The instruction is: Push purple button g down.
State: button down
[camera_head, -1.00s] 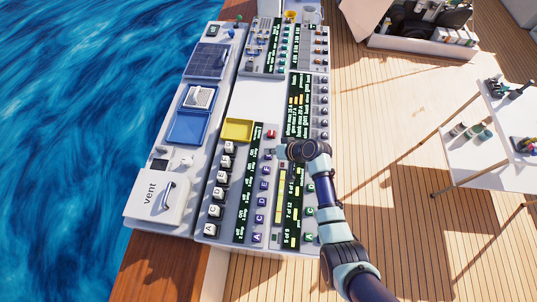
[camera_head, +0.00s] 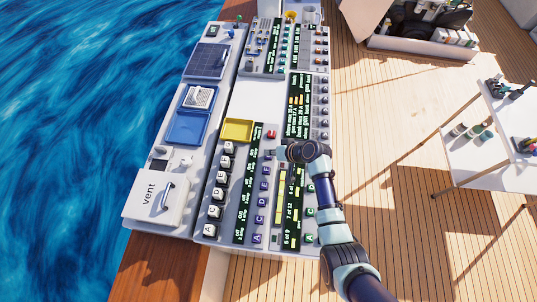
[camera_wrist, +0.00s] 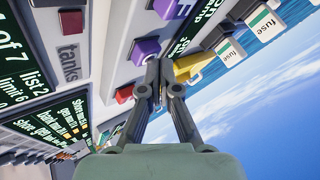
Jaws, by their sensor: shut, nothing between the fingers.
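A column of purple buttons runs up the console in the head view, with a lettered purple one (camera_head: 257,238) at its near end. In the wrist view a purple button marked F (camera_wrist: 172,8) is at the top edge. The purple button beyond it (camera_wrist: 145,49), in line with F, fits button g, but its letter cannot be read. My gripper (camera_wrist: 155,78) is shut and empty, its fingertips right at the lower edge of that button in the picture. I cannot tell whether they touch it.
A red button (camera_wrist: 124,94) lies close beside the fingertips; it also shows in the head view (camera_head: 271,134). A yellow tray (camera_head: 238,130) and a column of white buttons (camera_head: 214,211) lie left of the purple column. Green buttons (camera_head: 309,238) are to the right.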

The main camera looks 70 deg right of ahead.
jog(key=shift+f+b, duration=0.35)
jog(key=shift+f, duration=0.15)
jog(key=shift+r, duration=0.15)
dwell(0.4)
jog(key=shift+r+p, duration=1.1)
jog(key=shift+p, duration=0.05)
notch_tip(320, 180, up, 5)
jog(key=p, duration=0.4)
notch_tip(320, 180, up, 7)
jog(key=p, duration=0.6)
jog(key=shift+p, duration=0.3)
